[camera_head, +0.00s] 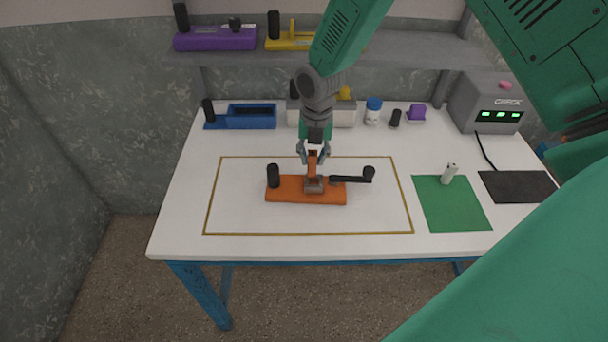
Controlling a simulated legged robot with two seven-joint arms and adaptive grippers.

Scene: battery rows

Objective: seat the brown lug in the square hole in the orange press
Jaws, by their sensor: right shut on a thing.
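The orange press (290,193) lies inside the tan outlined rectangle on the white table. It has a black post at its left end, a grey block (314,186) in the middle and a dark lever with a black knob (369,173) on the right. My right gripper (313,158) points down over the grey block. It is shut on a small reddish-brown thing, which looks like the brown lug (313,154). An orange upright just below blends with it, so I cannot tell whether they touch. The square hole is hidden. My left gripper is not in view.
A blue holder (252,117), a blue-capped jar (374,112), a black cylinder (395,118) and a purple piece (416,114) stand along the back. A white cylinder (449,173) stands on the green mat (455,208). A grey check box (488,104) is at back right. The table's front left is clear.

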